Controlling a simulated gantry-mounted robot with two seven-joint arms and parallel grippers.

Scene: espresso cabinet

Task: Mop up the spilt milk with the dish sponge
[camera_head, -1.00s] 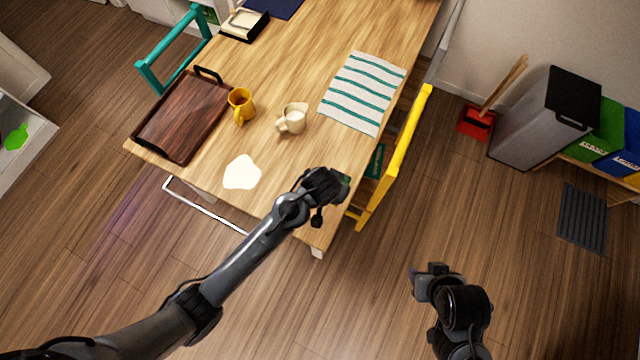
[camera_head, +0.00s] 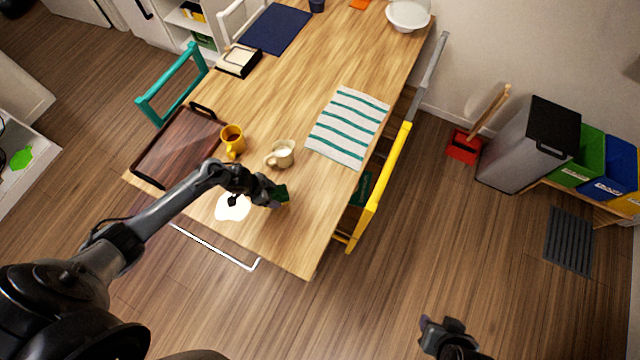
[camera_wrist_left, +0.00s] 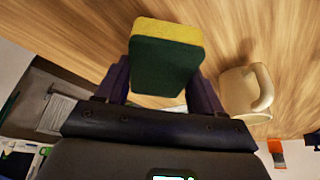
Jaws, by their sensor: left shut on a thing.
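The dish sponge (camera_wrist_left: 165,62), green with a yellow side, is between the fingers of my left gripper (camera_wrist_left: 160,85). In the head view the sponge (camera_head: 279,194) shows as a dark green block at the tip of the left gripper (camera_head: 268,192), just right of the spill. The spilt milk (camera_head: 232,208) is a white puddle near the table's front edge, partly covered by my left arm. I cannot tell whether the sponge touches the table. My right gripper (camera_head: 430,328) is over the floor at the bottom, its jaws unclear.
An orange mug (camera_head: 232,140) and a dark wooden tray (camera_head: 178,150) are to the left. A striped cloth (camera_head: 348,127) lies to the right, beside a yellow chair (camera_head: 378,190).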

